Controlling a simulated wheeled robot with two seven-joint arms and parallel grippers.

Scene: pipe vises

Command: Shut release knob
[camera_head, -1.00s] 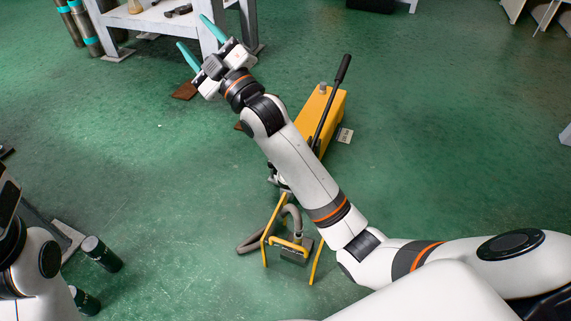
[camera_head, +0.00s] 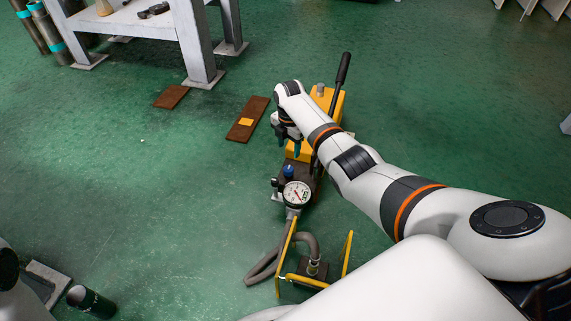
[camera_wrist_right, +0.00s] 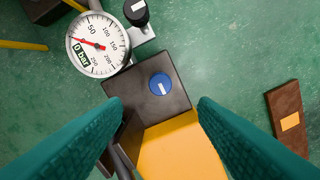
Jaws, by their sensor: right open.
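A blue knob (camera_head: 289,170) with a white mark sits on the dark block at the front end of the yellow hydraulic pump (camera_head: 323,103). It also shows in the right wrist view (camera_wrist_right: 160,83). A black knob (camera_wrist_right: 136,12) with a white mark is beside the round gauge (camera_wrist_right: 98,45). I cannot tell for certain which is the release knob. My right gripper (camera_head: 289,144) points down over the pump, open and empty. In the right wrist view its teal fingers (camera_wrist_right: 152,106) spread either side of the blue knob, not touching it.
A long black lever (camera_head: 337,82) rises from the pump. A grey hose (camera_head: 308,240) runs to a part beneath a yellow frame (camera_head: 347,252). Brown plates (camera_head: 247,120) lie left of the pump. A grey bench (camera_head: 150,22) stands at back left.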

